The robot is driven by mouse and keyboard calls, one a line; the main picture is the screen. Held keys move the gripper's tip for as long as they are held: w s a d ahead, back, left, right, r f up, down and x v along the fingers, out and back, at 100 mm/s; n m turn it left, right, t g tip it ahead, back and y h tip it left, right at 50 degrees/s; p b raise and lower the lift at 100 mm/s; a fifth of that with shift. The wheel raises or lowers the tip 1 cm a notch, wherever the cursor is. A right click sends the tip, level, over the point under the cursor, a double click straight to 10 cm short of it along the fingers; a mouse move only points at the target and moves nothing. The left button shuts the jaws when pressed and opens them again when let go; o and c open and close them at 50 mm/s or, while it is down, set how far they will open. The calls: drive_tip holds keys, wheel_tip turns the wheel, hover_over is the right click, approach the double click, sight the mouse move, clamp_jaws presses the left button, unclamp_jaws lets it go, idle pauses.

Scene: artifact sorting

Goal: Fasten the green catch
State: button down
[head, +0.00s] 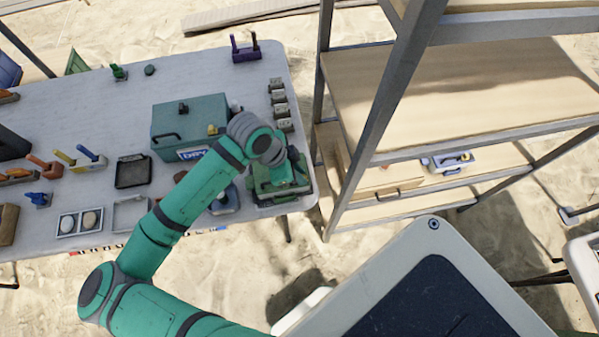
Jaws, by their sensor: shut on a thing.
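A green case-like object (282,196) stands at the right front corner of the table. My gripper (279,163) is down at it, at the end of my green arm. The wrist covers the fingers and most of what they hold. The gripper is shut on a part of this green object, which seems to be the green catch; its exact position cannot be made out. A smaller green fixture (119,72) stands at the back left of the table, well away from my gripper.
A teal box (190,125) with a label reading DRY stands left of my wrist. Several small grey blocks (279,100) line the right edge. A purple fixture (245,50) stands at the back. A shelf unit (380,110) rises close on the right.

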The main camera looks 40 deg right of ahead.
drive_tip(key=shift+d, duration=0.1)
drive_tip(key=c, duration=1.7)
unclamp_jaws()
drive_tip(key=v, duration=1)
drive_tip(key=shift+r, duration=0.4)
drive_tip(key=shift+w, duration=0.1)
